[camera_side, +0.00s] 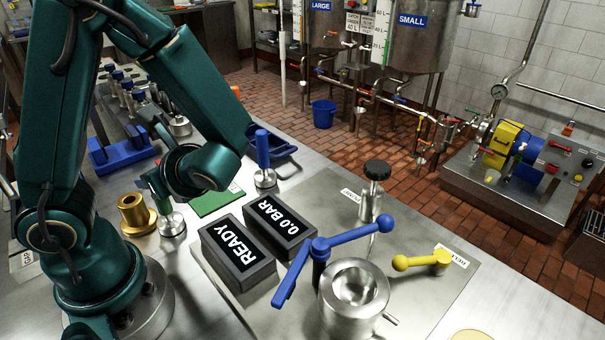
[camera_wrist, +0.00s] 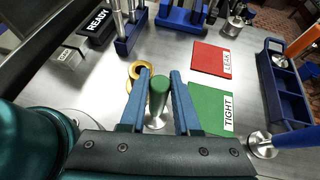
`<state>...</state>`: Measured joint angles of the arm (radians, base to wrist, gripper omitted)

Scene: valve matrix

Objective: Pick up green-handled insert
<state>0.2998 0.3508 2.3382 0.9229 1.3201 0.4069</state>
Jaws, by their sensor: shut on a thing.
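The green-handled insert (camera_wrist: 158,92) stands upright between the two blue fingers of my gripper (camera_wrist: 159,78) in the wrist view. My gripper is shut on its green handle. The insert's round metal foot (camera_side: 172,224) shows below my wrist in the side view, on or very near the steel table.
A brass ring (camera_side: 135,214) stands close beside the insert. The green TIGHT card (camera_wrist: 212,108) and red LEAK card (camera_wrist: 211,58) lie nearby. A blue-handled insert (camera_side: 263,155) stands right of my wrist. READY (camera_side: 237,250) and pressure (camera_side: 278,225) display boxes sit in front.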

